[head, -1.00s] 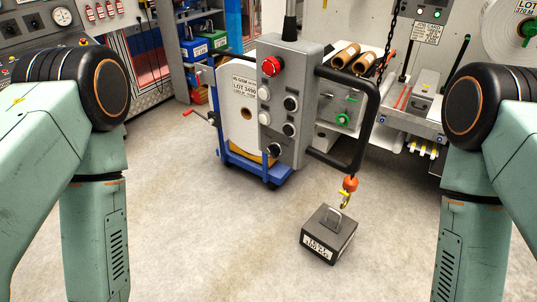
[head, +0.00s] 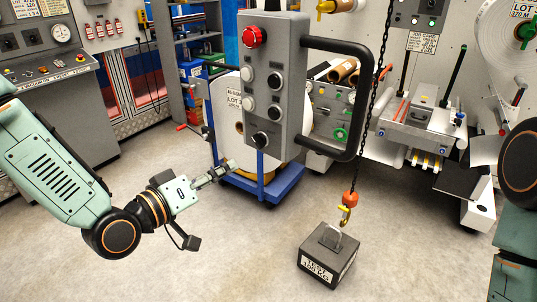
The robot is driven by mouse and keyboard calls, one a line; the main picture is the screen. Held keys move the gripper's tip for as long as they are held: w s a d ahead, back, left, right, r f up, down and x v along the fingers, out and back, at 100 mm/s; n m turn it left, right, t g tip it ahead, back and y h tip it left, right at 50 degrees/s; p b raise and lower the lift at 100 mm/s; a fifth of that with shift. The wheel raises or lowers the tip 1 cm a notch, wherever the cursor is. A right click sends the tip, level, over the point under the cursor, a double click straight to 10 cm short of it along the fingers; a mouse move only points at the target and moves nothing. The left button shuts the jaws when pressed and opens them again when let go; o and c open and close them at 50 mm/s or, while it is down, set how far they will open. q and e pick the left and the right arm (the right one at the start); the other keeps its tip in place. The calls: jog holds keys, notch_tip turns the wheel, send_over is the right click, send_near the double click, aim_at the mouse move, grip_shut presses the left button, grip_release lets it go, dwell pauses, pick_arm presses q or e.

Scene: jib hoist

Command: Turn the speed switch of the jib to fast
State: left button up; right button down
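The grey control pendant (head: 270,85) hangs in the middle of the head view, with a black handle loop (head: 362,100) on its right. Its face carries a red mushroom button (head: 254,37), two black buttons, two white buttons and, at the bottom, a black rotary switch (head: 260,140). I take this for the speed switch; its setting is too small to read. My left gripper (head: 229,165) points right, below and left of that switch, apart from it. Its fingers look thin and close together; I cannot tell whether they are open. My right gripper is out of view.
A chain (head: 371,110) runs down to an orange hook block (head: 349,198) at a dark test weight (head: 328,254) on the floor. A blue cart (head: 262,188) with a white reel stands behind the pendant. The floor at front left is clear.

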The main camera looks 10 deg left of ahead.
aim_at(255, 142)
pick_arm(q)
jog(key=shift+t+h, duration=0.3)
jog(key=shift+h, duration=0.4)
jog(key=w+d, duration=0.1)
jog(key=w+d+r, duration=0.1)
jog(key=w, duration=0.1)
jog(key=w+d+r, duration=0.1)
jog(key=shift+w+r, duration=0.15)
jog(key=shift+w, duration=0.1)
jog(key=shift+x, duration=1.15)
jog(key=shift+w+d, duration=0.15)
jog(key=shift+w, duration=0.25)
jog(key=shift+s+r, duration=0.15)
jog(key=shift+s, duration=0.05)
jog(key=c, duration=0.3)
grip_shut()
